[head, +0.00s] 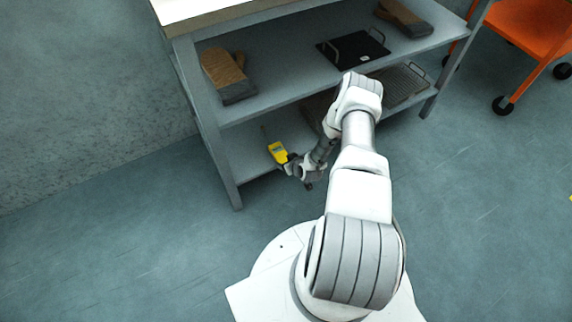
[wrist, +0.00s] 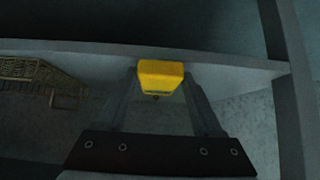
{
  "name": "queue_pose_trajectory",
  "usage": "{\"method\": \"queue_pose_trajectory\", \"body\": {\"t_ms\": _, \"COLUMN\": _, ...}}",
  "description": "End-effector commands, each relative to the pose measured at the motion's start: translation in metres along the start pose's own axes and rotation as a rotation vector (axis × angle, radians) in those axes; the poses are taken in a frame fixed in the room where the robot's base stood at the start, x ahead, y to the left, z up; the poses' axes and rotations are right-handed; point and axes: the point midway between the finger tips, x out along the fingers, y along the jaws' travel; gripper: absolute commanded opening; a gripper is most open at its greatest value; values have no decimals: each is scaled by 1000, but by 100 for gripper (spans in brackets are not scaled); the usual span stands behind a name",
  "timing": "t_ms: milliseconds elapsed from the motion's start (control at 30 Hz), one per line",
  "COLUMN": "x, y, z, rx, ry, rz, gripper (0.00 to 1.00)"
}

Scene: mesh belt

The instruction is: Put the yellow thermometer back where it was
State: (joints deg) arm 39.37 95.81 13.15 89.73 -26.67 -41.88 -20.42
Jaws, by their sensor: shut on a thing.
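The yellow thermometer (head: 277,152) has a small grey display and a thin probe pointing up and away. In the head view it is at the left end of the shelving unit, by the lowest shelf (head: 247,160). My gripper (head: 289,160) is shut on it. In the wrist view the thermometer (wrist: 161,76) sits between the fingertips of my gripper (wrist: 160,92), in front of a shelf edge (wrist: 235,74). I cannot tell whether it touches the shelf.
The middle shelf holds brown mitts (head: 226,73) and a black tray (head: 352,50). A wire rack (head: 401,84) lies on the lowest shelf, right of my arm. The unit's front left leg (head: 222,168) is close to my gripper. An orange cart (head: 535,27) stands at the right.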

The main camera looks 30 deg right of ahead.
Motion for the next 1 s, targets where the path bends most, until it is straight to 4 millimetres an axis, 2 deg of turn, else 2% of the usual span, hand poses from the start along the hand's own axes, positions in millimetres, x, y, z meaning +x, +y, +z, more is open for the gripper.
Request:
{"method": "queue_pose_trajectory", "body": {"t_ms": 67, "x": 8, "y": 0, "z": 7, "rx": 1, "ry": 2, "rz": 1, "gripper": 3}}
{"method": "queue_pose_trajectory", "body": {"t_ms": 433, "x": 9, "y": 0, "z": 8, "rx": 0, "ry": 1, "rz": 0, "gripper": 3}}
{"method": "queue_pose_trajectory", "body": {"t_ms": 467, "x": 9, "y": 0, "z": 8, "rx": 0, "ry": 0, "rz": 0, "gripper": 73}}
{"method": "queue_pose_trajectory", "body": {"t_ms": 600, "x": 9, "y": 0, "z": 8, "rx": 0, "ry": 0, "rz": 0, "gripper": 98}}
{"method": "queue_pose_trajectory", "body": {"t_ms": 1000, "x": 3, "y": 0, "z": 4, "rx": 1, "ry": 0, "rz": 0, "gripper": 98}}
